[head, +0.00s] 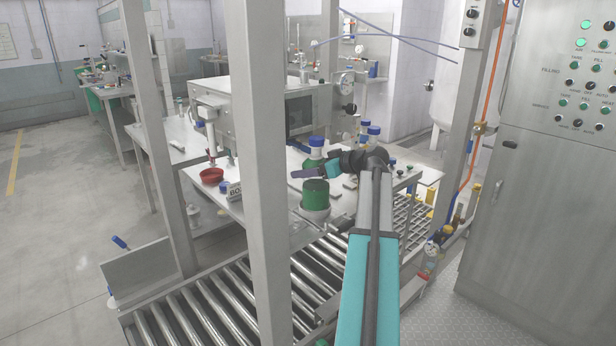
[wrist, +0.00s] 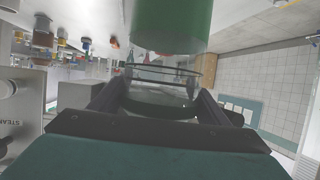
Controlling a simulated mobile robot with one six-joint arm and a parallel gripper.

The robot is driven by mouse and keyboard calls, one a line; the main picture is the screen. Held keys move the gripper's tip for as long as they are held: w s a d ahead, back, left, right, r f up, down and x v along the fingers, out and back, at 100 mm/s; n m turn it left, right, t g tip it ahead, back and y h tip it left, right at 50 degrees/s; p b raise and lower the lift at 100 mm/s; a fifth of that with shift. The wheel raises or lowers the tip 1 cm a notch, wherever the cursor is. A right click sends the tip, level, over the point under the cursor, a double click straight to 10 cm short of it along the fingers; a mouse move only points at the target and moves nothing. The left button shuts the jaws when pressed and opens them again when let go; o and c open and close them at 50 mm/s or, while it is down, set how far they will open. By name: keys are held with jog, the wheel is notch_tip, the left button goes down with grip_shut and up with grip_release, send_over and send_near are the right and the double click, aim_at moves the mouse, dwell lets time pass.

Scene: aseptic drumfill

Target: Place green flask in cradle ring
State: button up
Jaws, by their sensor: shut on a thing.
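The green flask shows in the head view as a green body (head: 315,194) with a blue cap (head: 316,141) in line above it. My gripper (head: 318,172) is shut on it between the cap and the broad body, partly hiding it. In the wrist view, my jaws (wrist: 160,100) close around clear glass, and a green cylinder (wrist: 170,22) fills the top middle. A pale grey cradle ring (head: 315,213) is at the foot of the green body. The flask looks upright; I cannot tell whether its base touches the ring.
Blue-capped bottles (head: 373,133) stand behind my gripper. A steel post (head: 262,200) rises at left. A roller conveyor (head: 215,300) runs below; a control cabinet (head: 545,200) is right.

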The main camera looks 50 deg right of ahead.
jog(key=shift+w+d, duration=0.3)
jog(key=shift+w, duration=0.05)
jog(key=shift+w+d+f+p, duration=0.1)
jog(key=shift+w+d+f, duration=0.05)
jog(key=shift+f, duration=0.45)
jog(key=shift+w+d+f+p, duration=0.1)
jog(key=shift+w+f, duration=0.1)
jog(key=shift+f, duration=0.45)
jog(key=shift+w+d+f+p, duration=0.1)
jog(key=shift+w+d+f, duration=0.05)
jog(key=shift+f, duration=0.55)
jog(key=o, duration=1.1)
jog(key=shift+o, duration=0.2)
jog(key=shift+r, duration=0.2)
jog(key=shift+s, duration=0.4)
jog(key=v, duration=1.1)
jog(key=shift+b, duration=0.45)
